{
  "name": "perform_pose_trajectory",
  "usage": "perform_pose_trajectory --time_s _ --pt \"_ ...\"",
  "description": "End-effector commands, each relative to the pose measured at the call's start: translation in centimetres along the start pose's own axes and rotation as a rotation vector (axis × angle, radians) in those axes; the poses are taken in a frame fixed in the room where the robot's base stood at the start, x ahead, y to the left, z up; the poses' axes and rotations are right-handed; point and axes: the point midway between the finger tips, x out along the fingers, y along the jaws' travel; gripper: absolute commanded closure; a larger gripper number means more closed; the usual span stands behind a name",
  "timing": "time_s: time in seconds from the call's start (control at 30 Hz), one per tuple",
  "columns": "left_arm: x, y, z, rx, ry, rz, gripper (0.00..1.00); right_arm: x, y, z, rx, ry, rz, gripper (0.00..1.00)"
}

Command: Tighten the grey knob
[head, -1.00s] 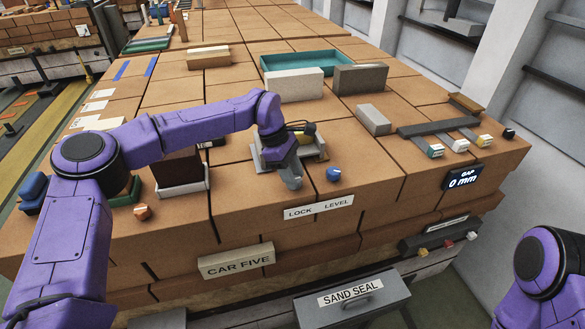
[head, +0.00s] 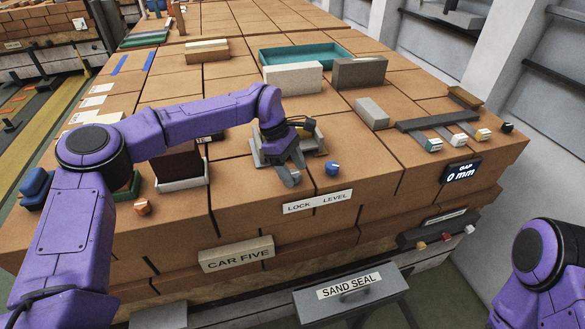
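My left gripper (head: 291,177) points down at the front edge of the brick stack, just above the word LOCK on a white label (head: 317,202). Its grey fingers hide the surface right there, and I cannot make out a separate grey knob or whether they hold one. A blue knob (head: 333,169) stands just right of the fingers, above the word LEVEL, apart from them. My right gripper is out of view; only part of my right arm shows at the lower right.
A grey fixture (head: 313,146) stands right behind the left gripper. An orange knob (head: 142,208) is at the front left. A GAP display (head: 461,172) reads 0 mm at the right.

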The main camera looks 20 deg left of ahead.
Motion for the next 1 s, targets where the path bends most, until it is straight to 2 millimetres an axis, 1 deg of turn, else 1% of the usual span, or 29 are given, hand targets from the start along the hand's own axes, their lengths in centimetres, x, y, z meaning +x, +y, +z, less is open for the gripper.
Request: perform_pose_trajectory --time_s 0.17,0.27,0.4,0.5,0.6,0.73,1.0 --pt "-0.5 0.1 -0.1 -0.001 0.000 0.001 0.36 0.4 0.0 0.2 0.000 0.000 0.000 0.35" --pt "-2.1 0.1 -0.2 -0.001 0.001 0.005 0.36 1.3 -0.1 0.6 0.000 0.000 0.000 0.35" --pt "-5.7 0.1 -0.1 -0.001 0.001 0.006 0.36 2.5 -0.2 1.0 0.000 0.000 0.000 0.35" --pt "-7.9 0.1 0.0 -0.001 0.000 0.004 0.36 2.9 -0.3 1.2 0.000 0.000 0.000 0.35" --pt "-9.5 0.1 0.0 -0.001 0.001 0.001 0.36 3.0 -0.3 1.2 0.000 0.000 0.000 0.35" --pt "-10.4 0.1 0.1 0.000 0.001 0.000 0.36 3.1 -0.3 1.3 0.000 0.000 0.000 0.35" --pt "-10.5 0.1 0.1 0.000 0.001 -0.001 0.36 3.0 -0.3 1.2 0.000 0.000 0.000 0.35"
